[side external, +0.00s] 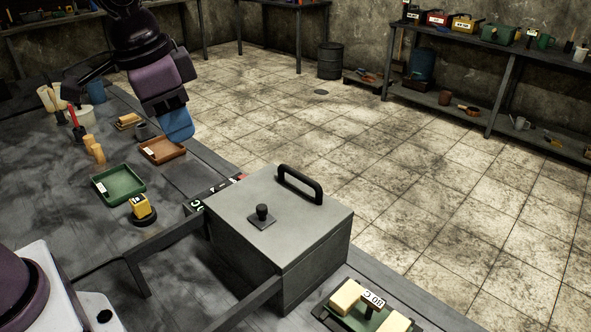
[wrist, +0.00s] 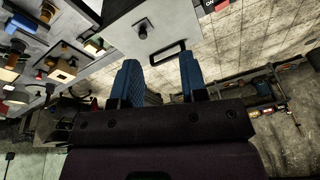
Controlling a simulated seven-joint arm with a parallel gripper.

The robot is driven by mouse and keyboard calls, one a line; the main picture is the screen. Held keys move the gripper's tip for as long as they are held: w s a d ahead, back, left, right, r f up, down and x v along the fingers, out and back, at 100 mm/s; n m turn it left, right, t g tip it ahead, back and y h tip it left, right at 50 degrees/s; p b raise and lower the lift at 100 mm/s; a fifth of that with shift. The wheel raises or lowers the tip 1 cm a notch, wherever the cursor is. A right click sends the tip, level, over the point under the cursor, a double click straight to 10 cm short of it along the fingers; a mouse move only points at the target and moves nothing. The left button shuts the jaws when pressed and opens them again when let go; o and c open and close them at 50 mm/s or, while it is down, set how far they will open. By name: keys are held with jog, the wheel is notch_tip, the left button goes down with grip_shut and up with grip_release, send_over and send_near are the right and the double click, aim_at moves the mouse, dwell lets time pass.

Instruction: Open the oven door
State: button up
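The oven appears to be a grey metal box (side external: 300,260) on the bench. Its flat top panel (side external: 245,205) bears a black bar handle (side external: 300,184) near the far edge and a black knob (side external: 262,214). The panel lies level and shut on the box. My gripper (side external: 180,128), with blue fingers, is up and to the left of the box, apart from it. In the wrist view, my gripper (wrist: 158,60) has its two fingers spread with nothing between them. The handle (wrist: 168,52) shows beyond the fingertips, and the knob (wrist: 142,29) is farther up.
A green tray (side external: 118,183), a brown tray (side external: 162,150) and a yellow-black object (side external: 142,209) lie left of the box. Two grey bars (side external: 165,240) extend from the box's near side. A mould with pale blocks (side external: 365,308) sits at front right. Space above the box is clear.

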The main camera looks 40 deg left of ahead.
aim_at(298, 173)
jog(key=w+d+f+m, duration=0.2)
jog(key=w+d+m, duration=0.1)
jog(key=w+m, duration=0.45)
jog(key=w+d+f+m, duration=0.2)
jog(key=w+m, duration=0.5)
jog(key=w, duration=0.2)
jog(key=x, duration=1.1)
jog(key=shift+s+d+f, duration=0.2)
jog(key=shift+s+f, duration=0.1)
jog(key=shift+c, duration=0.5)
grip_shut()
